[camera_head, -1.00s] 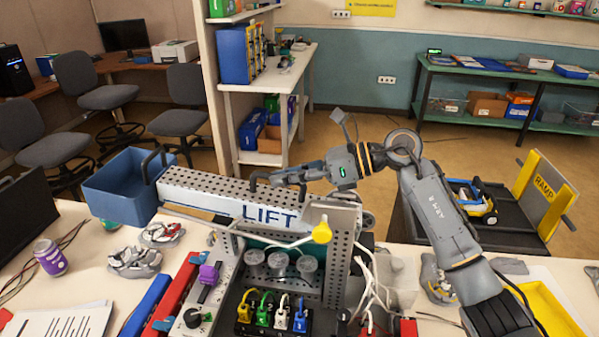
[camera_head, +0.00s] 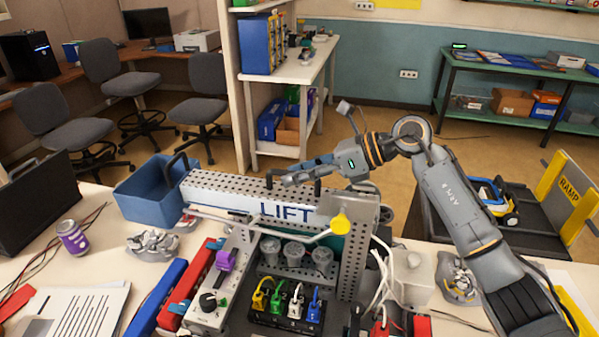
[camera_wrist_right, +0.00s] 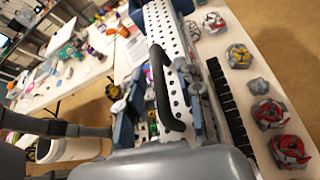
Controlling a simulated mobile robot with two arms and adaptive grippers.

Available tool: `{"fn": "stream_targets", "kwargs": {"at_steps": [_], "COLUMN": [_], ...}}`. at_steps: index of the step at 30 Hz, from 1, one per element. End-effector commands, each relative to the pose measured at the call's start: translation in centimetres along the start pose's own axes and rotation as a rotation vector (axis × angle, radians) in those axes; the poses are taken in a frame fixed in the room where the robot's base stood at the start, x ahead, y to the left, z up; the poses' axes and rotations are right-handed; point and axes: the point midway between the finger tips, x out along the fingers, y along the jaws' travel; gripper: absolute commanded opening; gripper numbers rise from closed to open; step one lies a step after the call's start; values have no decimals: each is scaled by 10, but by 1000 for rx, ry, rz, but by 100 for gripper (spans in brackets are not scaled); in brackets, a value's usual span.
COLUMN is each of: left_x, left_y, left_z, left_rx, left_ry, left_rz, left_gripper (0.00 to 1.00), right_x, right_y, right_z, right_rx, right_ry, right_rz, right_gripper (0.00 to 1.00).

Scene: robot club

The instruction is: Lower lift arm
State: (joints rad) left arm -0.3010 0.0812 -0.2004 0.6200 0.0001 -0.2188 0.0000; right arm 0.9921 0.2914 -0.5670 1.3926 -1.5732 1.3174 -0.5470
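The lift arm is a light perforated beam marked LIFT (camera_head: 285,211), running left from the metal lift frame (camera_head: 352,260). It has a black handle near its middle and another near its left end. A blue bin (camera_head: 150,203) is at its left end. My right gripper (camera_head: 300,176) reaches in over the beam from the right. In the right wrist view its fingers (camera_wrist_right: 158,98) stand on either side of a black handle (camera_wrist_right: 160,72), with visible gaps, so it looks open around it. My left gripper is out of view.
A control box (camera_head: 215,285) with a purple switch and a black knob stands in front of the lift. A plug strip (camera_head: 287,312) and white cables lie beside it. A purple can (camera_head: 72,238) and papers are at left. A yellow RAMP panel (camera_head: 565,195) is at right.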

Motion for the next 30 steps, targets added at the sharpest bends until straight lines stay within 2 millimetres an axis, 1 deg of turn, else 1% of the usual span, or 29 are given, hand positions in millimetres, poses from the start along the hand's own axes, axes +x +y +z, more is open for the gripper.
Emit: {"fn": "stream_targets", "kwargs": {"at_steps": [2, 5, 8, 12, 18, 23, 30], "left_x": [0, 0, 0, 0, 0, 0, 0], "left_y": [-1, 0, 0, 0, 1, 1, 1], "left_z": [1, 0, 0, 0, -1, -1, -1], "left_rx": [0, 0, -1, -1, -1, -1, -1], "left_ry": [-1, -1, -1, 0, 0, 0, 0], "left_rz": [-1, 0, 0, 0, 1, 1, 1], "left_gripper": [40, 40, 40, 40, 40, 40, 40], "right_x": [-4, -17, -37, -68, -103, -116, -119], "right_y": [0, -1, -2, -2, -1, -1, -1], "right_z": [0, 0, 0, 0, 0, 0, 0], "right_rx": [-1, -1, -1, 0, 0, 1, 1], "right_ry": [0, 0, 0, 1, 1, 1, 1], "right_rz": [-2, -3, -5, -5, -3, -1, 1], "right_gripper": [36, 36, 36, 36, 36, 36, 36]}}
